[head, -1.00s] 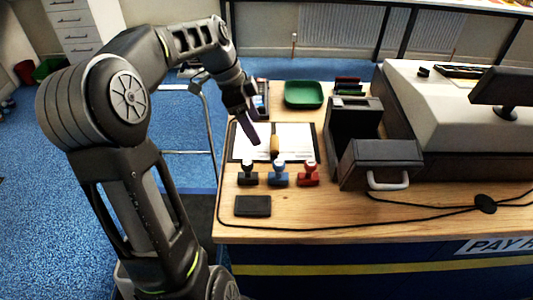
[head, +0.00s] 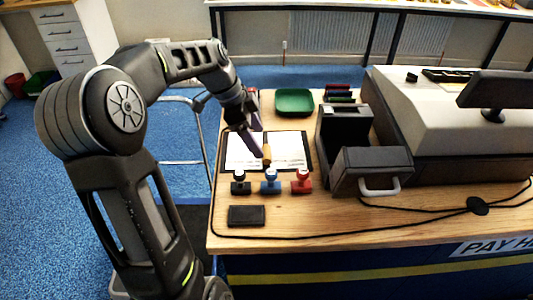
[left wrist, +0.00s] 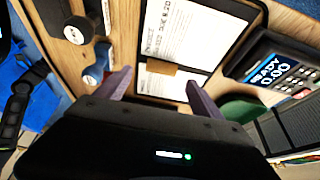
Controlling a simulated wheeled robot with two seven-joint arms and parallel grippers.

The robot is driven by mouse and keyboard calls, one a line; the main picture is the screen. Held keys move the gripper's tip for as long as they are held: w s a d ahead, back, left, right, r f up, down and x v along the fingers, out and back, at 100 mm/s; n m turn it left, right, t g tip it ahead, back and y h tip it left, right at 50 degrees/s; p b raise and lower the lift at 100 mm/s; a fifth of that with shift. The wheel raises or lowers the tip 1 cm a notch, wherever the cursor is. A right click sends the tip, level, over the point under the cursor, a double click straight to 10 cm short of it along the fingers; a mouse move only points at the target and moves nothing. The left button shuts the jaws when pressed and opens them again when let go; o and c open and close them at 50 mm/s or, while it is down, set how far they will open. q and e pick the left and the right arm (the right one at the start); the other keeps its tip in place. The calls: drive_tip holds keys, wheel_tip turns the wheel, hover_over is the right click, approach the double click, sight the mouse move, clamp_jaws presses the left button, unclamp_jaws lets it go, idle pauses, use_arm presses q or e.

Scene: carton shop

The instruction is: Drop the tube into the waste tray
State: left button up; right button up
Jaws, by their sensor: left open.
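The tube (head: 266,154) is a small tan-brown cylinder on the clipboard papers. It also shows in the left wrist view (left wrist: 170,72). My left gripper (head: 254,148) has purple fingers that reach down just left of the tube in the head view. In the left wrist view its fingers (left wrist: 160,88) stand wide apart, with the tube between their lines and no visible contact. The green waste tray (head: 295,112) stands behind the clipboard, and a dark green part of it shows in the left wrist view (left wrist: 238,108). My right gripper is not in view.
Black, blue and red stamps (head: 271,183) stand in front of the clipboard (head: 314,160). A black pad (head: 246,216) lies nearer. A card terminal (left wrist: 275,75) is beside the clipboard. Black boxes (head: 372,170) and a cash register (head: 430,110) fill the right. A cable runs along the front.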

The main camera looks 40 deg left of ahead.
sight(266, 151)
use_arm(q)
drive_tip(key=shift+f, duration=0.1)
drive_tip(key=shift+w+d+f, duration=0.1)
drive_tip(key=shift+d+f, duration=0.05)
drive_tip(key=shift+f, duration=0.05)
drive_tip(key=p+x, duration=0.1)
drive_tip(key=x, duration=0.2)
drive_tip(key=shift+w+d+f+p, duration=0.15)
drive_tip(key=shift+f+p, duration=0.1)
drive_tip(key=shift+p, duration=0.15)
drive_tip(key=shift+w+f, duration=0.15)
drive_tip(key=shift+f, duration=0.3)
drive_tip(key=shift+c, duration=0.4)
drive_tip(key=c, duration=1.5)
drive_tip(key=shift+o, duration=0.2)
wheel_tip(266, 151, up, 10)
drive_tip(key=b, duration=0.1)
drive_tip(key=shift+b, duration=0.35)
